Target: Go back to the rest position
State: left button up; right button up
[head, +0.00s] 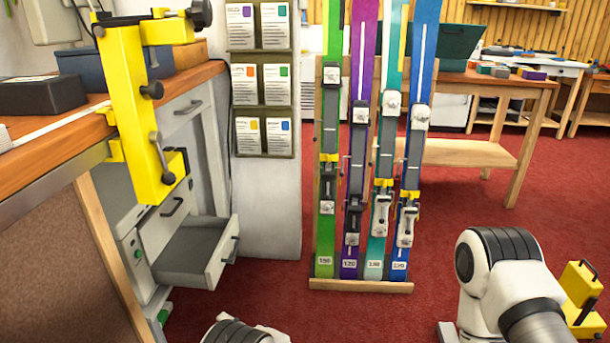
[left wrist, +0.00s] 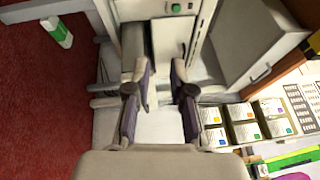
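My left gripper (left wrist: 162,72) shows in the left wrist view with its two dark fingers apart and nothing held between them. It hangs in front of the grey cabinet, near the open drawer. In the head view only a white and black part of an arm shows at the bottom edge, and no fingertips are visible there. A white arm with black rings stands at the lower right of the head view; its gripper is out of sight.
The workbench (head: 40,157) with a yellow clamp (head: 135,115) is at left, above an open drawer (head: 213,262). A ski rack (head: 360,286) holds several skis. A yellow fixture (head: 580,290) is at right. A green-and-white box (left wrist: 57,32) lies on the red floor.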

pick_arm(q)
jog(key=s+a+f+t+h, duration=0.1)
jog(key=s+a+f+h, duration=0.6)
jog(key=a+f+h, duration=0.25)
jog(key=s+d+r+n+g+h, duration=0.15)
jog(key=s+n+g+h, duration=0.3)
jog(key=s, duration=1.05)
jog(key=s+d+r+n+g+h, duration=0.1)
jog(key=s+d+n+g+h, duration=0.35)
jog(key=s, duration=1.05)
notch_tip(320, 180, up, 31)
jog(key=a+m+g+y+p, duration=0.1)
jog(key=a+y+p, duration=0.1)
jog(key=p, duration=2.9)
jog(key=shift+a+r+m+p, duration=0.15)
jog(key=shift+r+m+p, duration=0.05)
jog(key=shift+m+p, duration=0.15)
pick_arm(e)
notch_tip(320, 180, up, 32)
jog(key=shift+s+f, duration=0.15)
jog(key=shift+s, duration=0.05)
pick_arm(q)
jog(key=shift+s, duration=0.1)
